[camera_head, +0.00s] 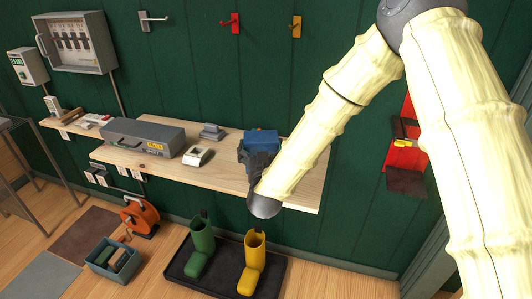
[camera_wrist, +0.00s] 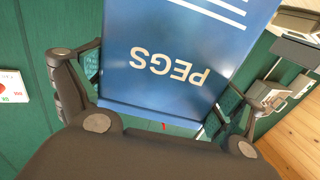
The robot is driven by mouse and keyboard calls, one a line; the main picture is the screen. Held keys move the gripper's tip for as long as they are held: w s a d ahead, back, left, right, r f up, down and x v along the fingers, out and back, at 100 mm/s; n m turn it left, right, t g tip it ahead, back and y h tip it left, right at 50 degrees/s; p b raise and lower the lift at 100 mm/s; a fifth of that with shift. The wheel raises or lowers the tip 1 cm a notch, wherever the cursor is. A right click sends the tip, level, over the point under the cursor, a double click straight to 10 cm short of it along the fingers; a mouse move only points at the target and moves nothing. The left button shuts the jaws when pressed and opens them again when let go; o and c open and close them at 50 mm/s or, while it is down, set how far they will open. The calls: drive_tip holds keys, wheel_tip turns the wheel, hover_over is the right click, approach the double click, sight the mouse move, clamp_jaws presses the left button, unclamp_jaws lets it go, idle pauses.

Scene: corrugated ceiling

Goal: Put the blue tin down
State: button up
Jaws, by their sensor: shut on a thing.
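The blue tin (camera_head: 263,136) is over the right part of the wooden shelf in the head view. In the wrist view the blue tin (camera_wrist: 175,55) fills the upper middle, with white stripes and the word "PEGS" upside down. My gripper (camera_head: 257,160) is shut on the tin, with a dark finger on each side of it in the wrist view. The gripper and arm hide the tin's lower part in the head view. I cannot tell whether its base touches the shelf (camera_head: 297,190).
A grey toolbox (camera_head: 143,135), a white box (camera_head: 197,155) and a grey stacked item (camera_head: 212,131) stand left of the tin on the shelf. Bare wood lies between them and the tin.

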drive_tip(key=shift+w+a, duration=0.2)
drive_tip(key=shift+w, duration=0.85)
drive_tip(key=shift+f+p, duration=0.65)
drive_tip(key=shift+f, duration=1.1)
drive_tip(key=shift+f, duration=0.15)
drive_tip(key=o, duration=1.6)
drive_tip(key=shift+s, duration=0.1)
drive_tip(key=s+b, duration=0.2)
drive_tip(key=s, duration=1)
drive_tip(key=shift+d+b, duration=0.25)
drive_tip(key=shift+b, duration=0.05)
